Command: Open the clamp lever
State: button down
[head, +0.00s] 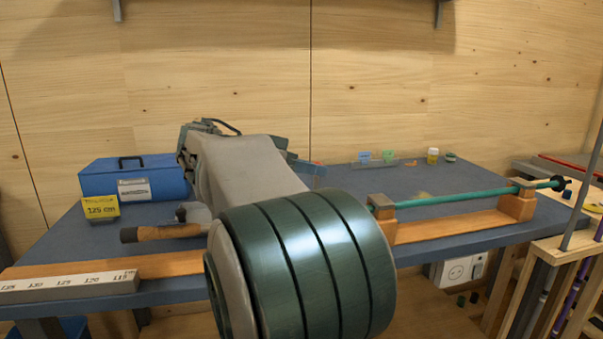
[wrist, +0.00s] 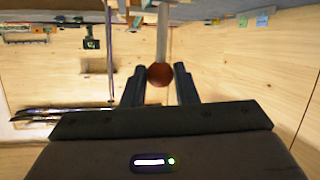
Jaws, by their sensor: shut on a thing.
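The clamp lever shows in the wrist view as a pale grey bar (wrist: 163,38) ending in a round red-brown knob (wrist: 160,74). My gripper (wrist: 159,80) has its two dark fingers on either side of the knob and is shut on it. The bar runs away from the fingers toward the top of the picture. In the head view my own arm covers the middle of the bench, and the lever and fingertips cannot be made out there. A teal pole (head: 455,197) lies across two wooden blocks (head: 516,205) on the right.
A blue toolbox (head: 150,176) and a yellow "125 cm" card (head: 100,207) stand at the bench's left. A numbered scale (head: 60,289) runs along the front left. Small jars (head: 433,156) stand at the back right. A wooden rack (head: 560,262) is beside the bench's right end.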

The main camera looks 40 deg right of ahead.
jog(key=shift+w+a+f, duration=0.1)
jog(key=shift+a+f, duration=0.05)
jog(key=shift+f, duration=0.1)
jog(key=c, duration=1.1)
grip_release()
jog(key=shift+w+a, duration=0.1)
jog(key=shift+c, duration=0.2)
jog(key=shift+r, duration=0.1)
jog(key=p+v, duration=0.2)
jog(key=v, duration=1.1)
jog(key=shift+a, duration=0.3)
jog(key=shift+r, duration=0.1)
